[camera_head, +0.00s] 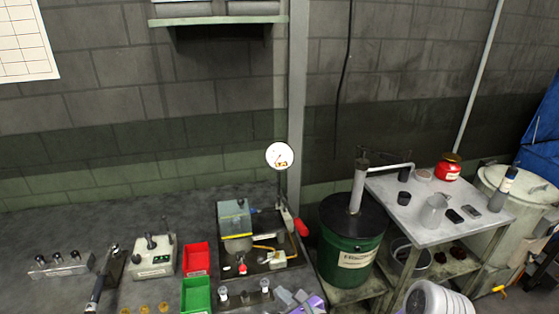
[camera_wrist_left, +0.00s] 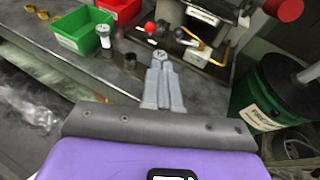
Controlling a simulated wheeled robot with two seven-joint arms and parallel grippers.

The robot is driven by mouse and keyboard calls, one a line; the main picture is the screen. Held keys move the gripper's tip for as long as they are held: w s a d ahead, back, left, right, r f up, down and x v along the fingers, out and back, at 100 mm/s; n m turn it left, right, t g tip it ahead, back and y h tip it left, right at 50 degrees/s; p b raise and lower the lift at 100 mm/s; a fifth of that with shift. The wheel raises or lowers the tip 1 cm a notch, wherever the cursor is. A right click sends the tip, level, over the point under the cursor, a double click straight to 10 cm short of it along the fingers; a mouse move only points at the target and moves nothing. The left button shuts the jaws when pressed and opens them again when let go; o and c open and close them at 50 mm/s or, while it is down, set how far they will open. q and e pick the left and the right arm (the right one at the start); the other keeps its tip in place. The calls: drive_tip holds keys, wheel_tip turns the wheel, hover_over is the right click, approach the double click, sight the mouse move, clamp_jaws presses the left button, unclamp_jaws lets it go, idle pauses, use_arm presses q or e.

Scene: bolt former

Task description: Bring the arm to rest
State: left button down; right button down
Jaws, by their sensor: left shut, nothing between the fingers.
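My left gripper (camera_head: 283,293) shows at the bottom of the head view, with grey fingers and a purple body. In the left wrist view its grey fingers (camera_wrist_left: 160,58) lie together, shut with nothing between them. They are over the front part of the grey bench (camera_wrist_left: 70,62), in front of the bolt former (camera_head: 236,220). The bolt former has a grey block, a round dial and a red-knobbed lever. Much of the left arm is out of the head view. My right gripper is not in view.
A green bin (camera_head: 196,295) and a red bin (camera_head: 196,259) stand left of the machine. A small holder (camera_head: 245,299) with light-topped pieces is close to the fingers. A green drum (camera_head: 350,250) and a side table (camera_head: 410,208) stand to the right.

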use_arm(q)
drive_tip(key=s+a+f+n+g+h, duration=0.1)
drive_tip(key=s+a+f+n+g, duration=0.25)
drive_tip(key=f, duration=0.45)
drive_tip(key=s+a+f+n+g+h, duration=0.15)
drive_tip(key=s+a+f+g, duration=0.3)
drive_tip(key=f, duration=0.45)
drive_tip(key=s+a+f+n+g+h, duration=0.1)
drive_tip(key=s+f+n+h, duration=0.4)
drive_tip(key=n, duration=0.8)
drive_tip(key=s+a+f+n+g+h, duration=0.1)
drive_tip(key=s+f+n+h, duration=0.4)
drive_tip(key=n, duration=0.8)
wheel_tip(320, 180, down, 3)
drive_tip(key=shift+s+a+f+n+g, duration=0.1)
drive_tip(key=shift+s+a+n+g, duration=0.25)
drive_tip(key=shift+s, duration=0.2)
